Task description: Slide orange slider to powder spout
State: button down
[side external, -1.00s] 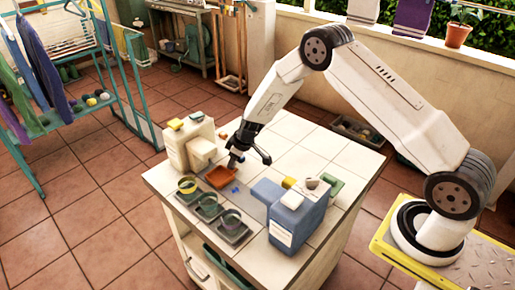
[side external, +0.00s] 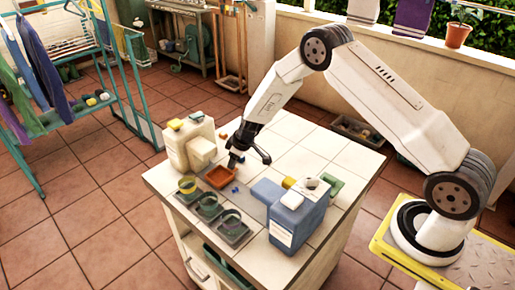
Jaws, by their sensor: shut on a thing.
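The orange slider (side external: 219,177) is a small, shallow, open tray on the white tiled worktop, near the middle of the left half. My gripper (side external: 246,160) is low over the worktop at the slider's back right side. It is shut on the slider, but the exact contact is small and partly hidden by the fingers. A cream container (side external: 178,150) with a pale block on its front stands behind and left of the slider. I cannot tell which block is the powder spout.
Several dark trays with ringed cups (side external: 209,206) line the front left edge. Small blue bits (side external: 235,189) lie just right of the slider. A green item (side external: 332,187) lies behind the blue container. The back of the worktop (side external: 300,135) is clear.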

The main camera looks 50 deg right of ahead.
jog(key=shift+w, duration=1.9)
jog(key=shift+r, duration=0.1)
jog(key=shift+c, duration=1.7)
grip_release()
jog(key=v, duration=0.7)
jog(key=shift+s+r, duration=0.2)
jog(key=shift+r, duration=0.1)
